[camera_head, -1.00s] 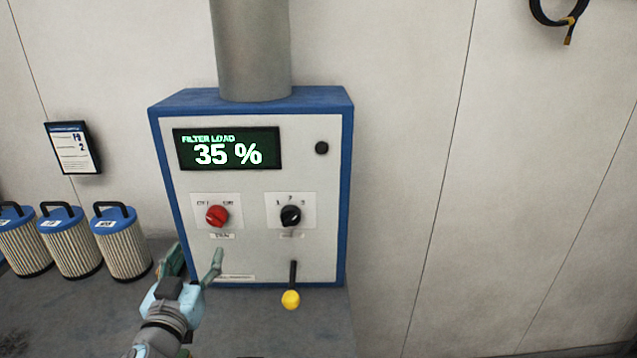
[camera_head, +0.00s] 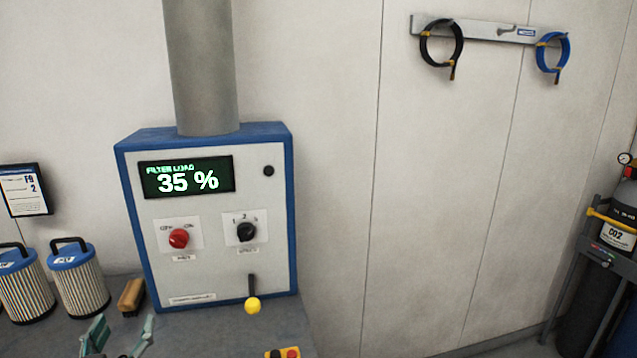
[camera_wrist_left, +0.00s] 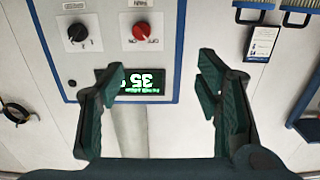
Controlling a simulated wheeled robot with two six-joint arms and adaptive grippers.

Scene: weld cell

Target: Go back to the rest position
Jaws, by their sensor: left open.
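My left gripper (camera_head: 118,340) shows at the bottom left of the head view, in front of the bench and below the control box. Its fingers are apart with nothing between them. In the left wrist view the left gripper (camera_wrist_left: 160,92) is open too, with the control box (camera_wrist_left: 150,60) upside down behind it. The blue-edged control box (camera_head: 210,282) has a display (camera_head: 187,177) reading FILTER LOAD 35 %, a red knob (camera_head: 178,238), a black knob (camera_head: 246,231) and a yellow-tipped lever (camera_head: 253,304). My right gripper is not in view.
Filter cartridges (camera_head: 80,287) and a wooden-backed brush (camera_head: 132,296) stand left of the box. A small box with red and yellow buttons (camera_head: 290,353) is at the bottom. Coiled hoses (camera_head: 441,44) hang on the wall. A CO2 cylinder (camera_head: 617,238) stands at right.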

